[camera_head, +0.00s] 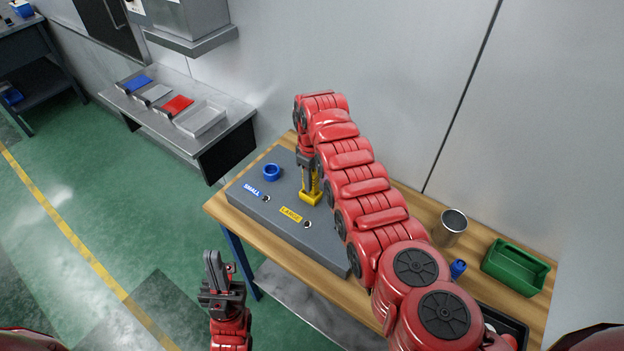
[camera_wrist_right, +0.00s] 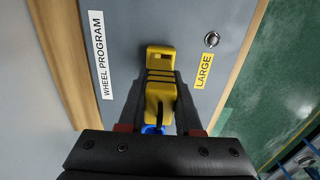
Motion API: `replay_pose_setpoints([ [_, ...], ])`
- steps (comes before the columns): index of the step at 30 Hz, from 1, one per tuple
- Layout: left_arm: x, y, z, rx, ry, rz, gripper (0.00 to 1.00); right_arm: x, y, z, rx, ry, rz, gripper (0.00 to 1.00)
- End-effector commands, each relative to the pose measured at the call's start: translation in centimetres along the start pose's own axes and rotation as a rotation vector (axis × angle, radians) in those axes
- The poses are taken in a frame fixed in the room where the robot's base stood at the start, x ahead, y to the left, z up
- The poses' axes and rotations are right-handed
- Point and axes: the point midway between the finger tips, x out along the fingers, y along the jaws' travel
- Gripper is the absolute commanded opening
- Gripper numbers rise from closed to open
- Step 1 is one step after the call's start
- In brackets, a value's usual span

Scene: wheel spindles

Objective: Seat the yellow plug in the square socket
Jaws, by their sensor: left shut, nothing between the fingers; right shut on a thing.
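The yellow plug (camera_head: 311,198) is between the fingers of my right gripper (camera_head: 308,178), low over the grey board (camera_head: 325,238), beside the yellow LARGE label (camera_head: 291,214). In the right wrist view the plug (camera_wrist_right: 160,62) shows against the grey panel, with the dark fingers of my right gripper (camera_wrist_right: 160,95) shut on its sides. I cannot tell whether it touches the board. The square socket is not visible; the plug, gripper and arm cover part of the board. My left gripper (camera_head: 216,270) is shut and empty, in front of the table over the floor.
A blue ring (camera_head: 272,172) sits on the board near the blue SMALL label (camera_head: 253,191). My right arm crosses over the board. A metal cup (camera_head: 450,227), a small blue part (camera_head: 458,268) and a green bin (camera_head: 516,266) stand on the table at right.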

Motion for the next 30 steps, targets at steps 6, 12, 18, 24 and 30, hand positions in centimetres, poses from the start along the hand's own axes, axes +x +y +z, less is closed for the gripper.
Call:
replay_pose_setpoints([
  [6,-0.19,0.01,0.03,0.000,0.000,0.000,0.00,-0.01,0.01,0.00,0.001,0.000,0.001,0.00],
  [12,-0.19,0.01,0.03,0.000,0.000,0.000,0.00,0.00,0.00,-0.01,0.000,0.001,0.001,0.00],
  [18,-0.33,0.02,0.06,0.000,0.000,0.000,0.00,0.05,0.02,-0.03,0.000,0.001,0.001,0.00],
  [24,-0.77,0.04,0.13,0.000,0.000,0.000,0.00,0.07,0.04,-0.09,0.000,0.003,0.002,0.00],
  [30,-0.71,0.03,0.12,0.000,0.000,0.000,0.00,-0.02,0.02,-0.07,0.000,0.002,0.001,0.00],
])
